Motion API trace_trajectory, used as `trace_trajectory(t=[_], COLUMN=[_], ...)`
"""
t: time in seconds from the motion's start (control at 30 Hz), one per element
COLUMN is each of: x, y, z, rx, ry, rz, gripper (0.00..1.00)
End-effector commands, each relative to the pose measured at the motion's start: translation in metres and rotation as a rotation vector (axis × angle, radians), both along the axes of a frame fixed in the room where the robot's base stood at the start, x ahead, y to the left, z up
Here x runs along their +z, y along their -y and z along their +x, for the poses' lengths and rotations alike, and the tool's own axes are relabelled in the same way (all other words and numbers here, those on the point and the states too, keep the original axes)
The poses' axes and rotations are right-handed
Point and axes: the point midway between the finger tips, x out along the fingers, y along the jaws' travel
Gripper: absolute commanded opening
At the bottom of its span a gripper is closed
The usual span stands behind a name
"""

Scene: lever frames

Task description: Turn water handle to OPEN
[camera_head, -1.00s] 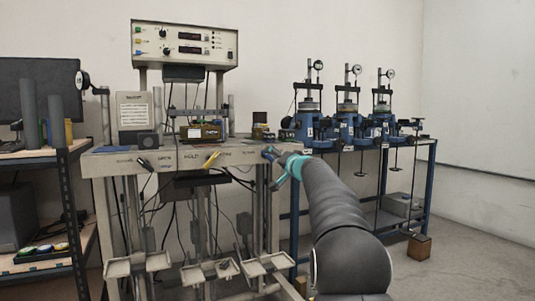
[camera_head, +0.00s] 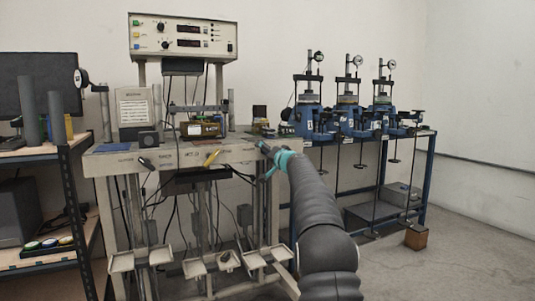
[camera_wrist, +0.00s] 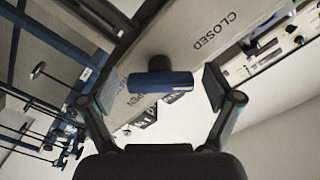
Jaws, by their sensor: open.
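The blue handle (camera_wrist: 160,82), which looks like the water handle, sticks out from the bench's front panel on a dark round hub. In the wrist view it lies crosswise between my open fingers, with gaps on both sides. My gripper (camera_wrist: 150,92) is open and holds nothing. The word CLOSED (camera_wrist: 215,30) is printed on the panel on the upper right of the handle. Other lettering left of it is partly hidden and hard to read. In the head view my teal-jointed gripper (camera_head: 274,160) is at the bench's right front corner, where the blue handle (camera_head: 264,147) shows small.
A black handle (camera_head: 146,163) and a yellow handle (camera_head: 211,158) sit further left on the same bench front (camera_head: 185,156). Several blue test devices (camera_head: 345,118) stand on a blue-framed table to the right. A shelf (camera_head: 40,155) stands at left. The floor at right is mostly clear.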

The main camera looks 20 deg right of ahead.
Motion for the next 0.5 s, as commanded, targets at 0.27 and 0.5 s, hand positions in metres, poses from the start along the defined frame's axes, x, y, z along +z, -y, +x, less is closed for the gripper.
trace_trajectory(t=[0.27, 0.5], x=[0.0001, 0.0000], y=[0.0001, 0.0002], z=[-0.0002, -0.0003], rx=[0.000, 0.000], ry=[0.000, 0.000], rz=[0.000, 0.014], gripper=[0.29, 0.29])
